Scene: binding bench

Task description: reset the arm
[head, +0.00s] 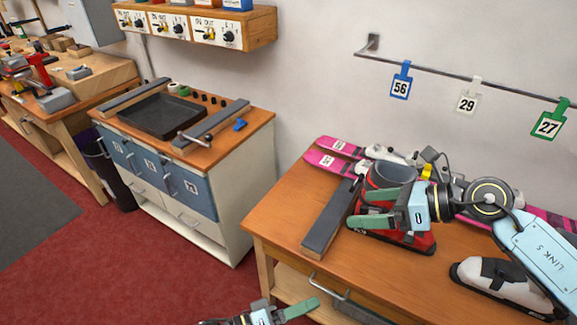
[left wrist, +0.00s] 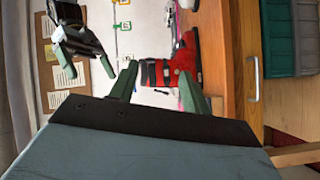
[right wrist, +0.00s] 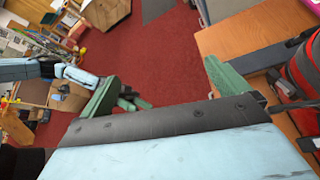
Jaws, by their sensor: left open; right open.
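My left gripper (head: 290,308) is at the bottom edge of the head view, in front of the bench, mostly cut off. Its green fingers (left wrist: 158,88) are apart with nothing held between them in the left wrist view. My right gripper (head: 362,208) points left above the bench. It partly hides a red and grey ski boot (head: 420,240) there. Its fingers (right wrist: 163,88) are wide apart and empty, with red carpet seen between them. The boot also shows in the left wrist view (left wrist: 187,62) and at the right edge of the right wrist view (right wrist: 304,68).
The wooden bench (head: 285,215) carries a dark bar (head: 330,215), pink skis (head: 325,162) and a white and black boot (head: 500,280). A cabinet (head: 235,190) with a black tray (head: 165,115) stands to the left. Tags hang on a wall rail (head: 430,69). Red carpet (head: 140,275) is free at left.

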